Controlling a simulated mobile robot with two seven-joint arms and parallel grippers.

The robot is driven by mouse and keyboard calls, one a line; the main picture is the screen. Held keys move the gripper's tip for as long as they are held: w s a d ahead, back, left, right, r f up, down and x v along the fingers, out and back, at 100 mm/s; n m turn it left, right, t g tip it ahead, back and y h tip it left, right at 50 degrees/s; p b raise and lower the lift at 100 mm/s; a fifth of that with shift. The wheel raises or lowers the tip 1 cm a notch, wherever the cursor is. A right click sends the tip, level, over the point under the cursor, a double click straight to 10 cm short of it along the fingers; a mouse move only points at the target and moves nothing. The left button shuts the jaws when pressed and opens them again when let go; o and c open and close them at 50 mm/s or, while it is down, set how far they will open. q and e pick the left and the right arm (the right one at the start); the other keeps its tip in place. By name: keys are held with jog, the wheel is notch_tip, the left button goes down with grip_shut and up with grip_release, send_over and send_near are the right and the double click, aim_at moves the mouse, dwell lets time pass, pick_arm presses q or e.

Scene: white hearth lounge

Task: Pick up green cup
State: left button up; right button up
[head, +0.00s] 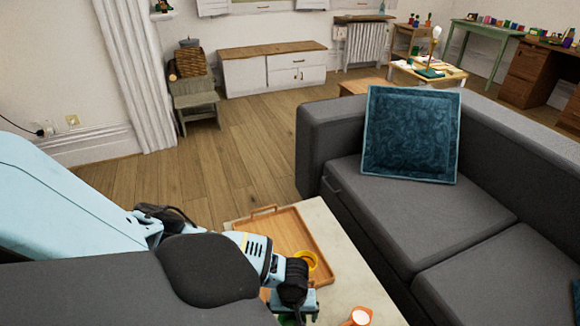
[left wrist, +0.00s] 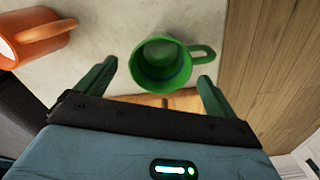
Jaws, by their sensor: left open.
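The green cup (left wrist: 163,62) stands on the pale tabletop in the left wrist view, its opening facing the camera and its handle pointing right. My left gripper (left wrist: 157,74) is open, with one dark green finger on each side of the cup. The right finger is close to the handle; I cannot tell whether it touches. In the head view the left gripper (head: 292,302) is low in the middle, over the table, and the green cup cannot be made out clearly there.
An orange cup (left wrist: 35,38) is beside the green one and also shows in the head view (head: 357,317). A wooden tray (head: 284,233) holds a yellow cup (head: 308,258). A grey sofa (head: 430,222) with a teal cushion (head: 410,133) borders the table (head: 345,262). Open wooden floor lies beyond.

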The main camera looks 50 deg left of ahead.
pick_arm(q)
notch_tip(320, 180, down, 5)
jog(key=shift+s+d+f+b, duration=0.1)
jog(key=shift+s+b, duration=0.05)
jog(key=shift+b, duration=0.6)
jog(key=c, duration=1.1)
